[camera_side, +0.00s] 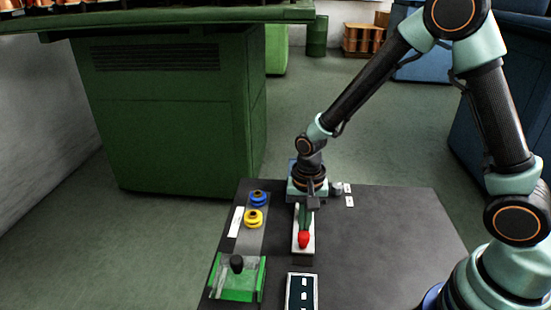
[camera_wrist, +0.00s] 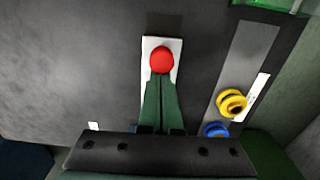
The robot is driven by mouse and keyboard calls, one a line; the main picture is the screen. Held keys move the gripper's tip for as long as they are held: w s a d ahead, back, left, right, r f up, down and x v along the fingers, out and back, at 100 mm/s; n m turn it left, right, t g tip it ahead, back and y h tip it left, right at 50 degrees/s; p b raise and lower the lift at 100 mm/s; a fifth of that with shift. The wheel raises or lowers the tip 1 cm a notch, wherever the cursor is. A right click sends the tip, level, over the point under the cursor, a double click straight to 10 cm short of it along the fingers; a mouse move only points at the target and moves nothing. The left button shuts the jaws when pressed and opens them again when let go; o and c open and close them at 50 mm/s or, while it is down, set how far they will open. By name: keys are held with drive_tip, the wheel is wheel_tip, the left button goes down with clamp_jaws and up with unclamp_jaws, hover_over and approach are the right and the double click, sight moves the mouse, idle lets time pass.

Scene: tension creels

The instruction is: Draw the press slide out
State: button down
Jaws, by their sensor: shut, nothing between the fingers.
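A red round knob (camera_side: 303,240) stands on a narrow white plate (camera_side: 297,249) on the dark table; the knob (camera_wrist: 162,60) and plate (camera_wrist: 174,47) also show in the wrist view. A green block with a black knob (camera_side: 237,263) sits at the table's front left. I cannot tell for sure which of these is the press slide. My gripper (camera_side: 305,229) points down over the white plate. Its two dark green fingers are shut together and empty, tips beside the red knob in the wrist view (camera_wrist: 160,81). I cannot tell whether they touch it.
A yellow spool-shaped piece (camera_side: 253,218) and a blue one (camera_side: 258,198) stand on a grey strip left of the plate. A dark panel with white marks (camera_side: 301,291) lies at the front. The table's right side is clear. A green cabinet (camera_side: 165,130) stands behind.

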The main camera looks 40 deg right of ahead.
drive_tip(key=shift+s+a, duration=0.35)
drive_tip(key=shift+a, duration=0.05)
drive_tip(key=shift+w+d, duration=0.1)
drive_tip(key=shift+w+d+r, duration=0.1)
drive_tip(key=shift+w+d, duration=0.35)
wheel_tip(320, 180, up, 7)
idle(0.9)
drive_tip(key=s+d+r+n+t, duration=0.2)
drive_tip(key=s+d+r+n, duration=0.1)
drive_tip(key=r, duration=0.4)
drive_tip(key=s+d+r+n+t, duration=0.3)
drive_tip(key=s+r+n, duration=0.2)
drive_tip(key=r, duration=0.3)
drive_tip(key=shift+n+t, duration=0.3)
drive_tip(key=shift+n, duration=0.2)
